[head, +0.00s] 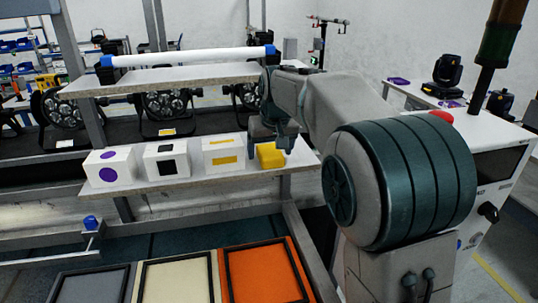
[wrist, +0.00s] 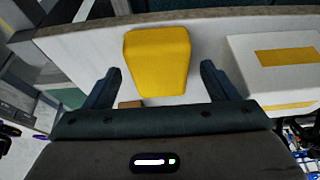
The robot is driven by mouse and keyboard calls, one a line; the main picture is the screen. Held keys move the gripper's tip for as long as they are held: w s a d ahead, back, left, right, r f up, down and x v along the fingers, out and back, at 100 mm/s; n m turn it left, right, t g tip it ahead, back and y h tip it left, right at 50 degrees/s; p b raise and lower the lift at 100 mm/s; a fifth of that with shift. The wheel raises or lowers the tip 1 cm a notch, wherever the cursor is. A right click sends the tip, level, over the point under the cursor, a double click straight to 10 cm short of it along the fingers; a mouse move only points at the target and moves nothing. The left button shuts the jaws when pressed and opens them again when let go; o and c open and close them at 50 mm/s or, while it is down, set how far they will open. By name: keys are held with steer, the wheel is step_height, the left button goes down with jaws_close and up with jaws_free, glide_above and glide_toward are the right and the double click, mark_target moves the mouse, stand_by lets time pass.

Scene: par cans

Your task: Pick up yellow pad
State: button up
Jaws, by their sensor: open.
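The yellow pad (head: 270,156) lies on the lower white shelf near its right end, to the right of the box with yellow marks. In the wrist view the pad (wrist: 158,60) is a yellow block with rounded edges, just beyond and between my fingertips. My gripper (wrist: 160,82) is open, one finger on each side of the pad's near end, with gaps showing. In the head view my gripper (head: 272,138) hangs over the shelf by the pad.
Three white boxes stand left of the pad: yellow-marked (head: 225,154), black-marked (head: 167,160) and purple-marked (head: 109,167). The yellow-marked box (wrist: 275,68) is close to one finger in the wrist view. An upper shelf (head: 170,78) runs above. Framed trays (head: 265,272) lie below in front.

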mark_target(271, 147)
steer(key=shift+w+f, duration=0.1)
steer(key=shift+f, duration=0.1)
steer(key=c, duration=1.1)
steer(key=shift+o, duration=0.2)
steer(key=shift+r, duration=0.1)
steer(key=shift+r, duration=0.4)
steer(key=r, duration=0.3)
steer(key=shift+d+r, duration=0.35)
steer(key=s+d+r, duration=0.2)
steer(key=d+r, duration=0.4)
steer(key=d, duration=0.4)
steer(key=shift+s+d+r+b, duration=0.2)
steer(key=shift+s+d+b, duration=0.05)
steer(key=shift+d+b, duration=0.15)
